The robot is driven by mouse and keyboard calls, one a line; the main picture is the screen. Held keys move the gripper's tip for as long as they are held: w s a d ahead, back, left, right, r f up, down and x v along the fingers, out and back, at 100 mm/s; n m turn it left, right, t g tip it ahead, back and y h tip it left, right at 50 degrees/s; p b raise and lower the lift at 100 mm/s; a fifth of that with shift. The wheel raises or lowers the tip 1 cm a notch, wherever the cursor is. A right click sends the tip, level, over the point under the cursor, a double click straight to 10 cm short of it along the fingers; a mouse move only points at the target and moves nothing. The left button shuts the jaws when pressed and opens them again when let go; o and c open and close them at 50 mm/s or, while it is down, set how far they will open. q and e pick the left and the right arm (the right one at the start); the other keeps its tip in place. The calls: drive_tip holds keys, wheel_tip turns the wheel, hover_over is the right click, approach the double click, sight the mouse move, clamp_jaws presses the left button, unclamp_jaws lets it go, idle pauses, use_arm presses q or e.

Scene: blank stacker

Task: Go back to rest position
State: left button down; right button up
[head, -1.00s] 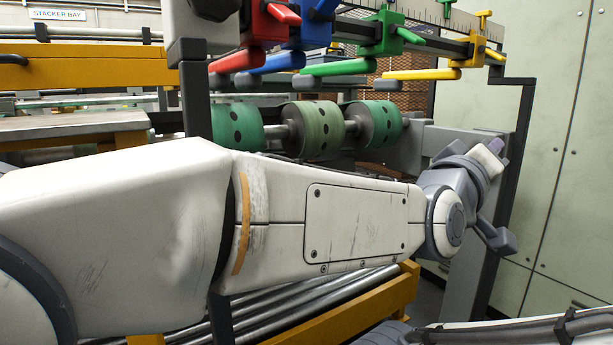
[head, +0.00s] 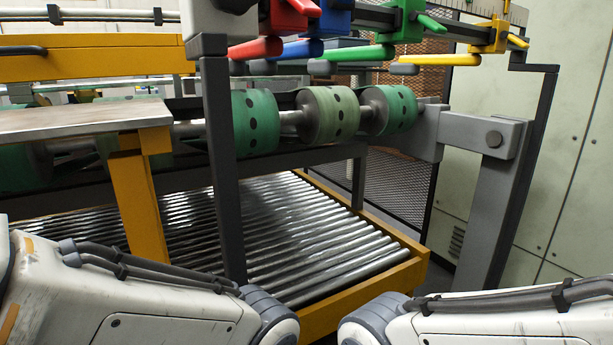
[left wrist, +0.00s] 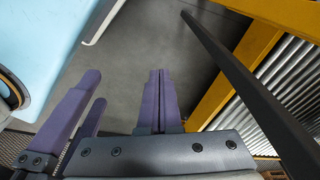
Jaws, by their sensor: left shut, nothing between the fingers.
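My left gripper (left wrist: 160,100) shows in the left wrist view with its two purple fingers pressed together and nothing between them. It hangs over bare grey floor. Left of it, a second set of purple fingers (left wrist: 75,110) shows, which seems to be my right gripper. I cannot tell from this angle whether it is open or shut. In the head view both my arms come in low at the bottom left and bottom right. Both grippers are below the picture there.
A roller bed (head: 290,240) with a yellow frame (head: 370,290) lies just ahead. A dark upright post (head: 222,170) stands before it. Green rollers (head: 255,122) and coloured clamps (head: 400,25) are above. A grey bracket (head: 497,200) stands right. Grey floor (left wrist: 150,40) is clear.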

use_arm(q)
drive_tip(key=s+a+r+g+p, duration=0.1)
drive_tip(key=s+a+r+p, duration=0.1)
drive_tip(key=s, duration=0.3)
wheel_tip(320, 180, up, 37)
drive_tip(key=p, duration=3.6)
drive_tip(key=shift+w+f+n, duration=0.15)
drive_tip(key=shift+w+n, duration=0.2)
drive_tip(key=shift+n, duration=0.05)
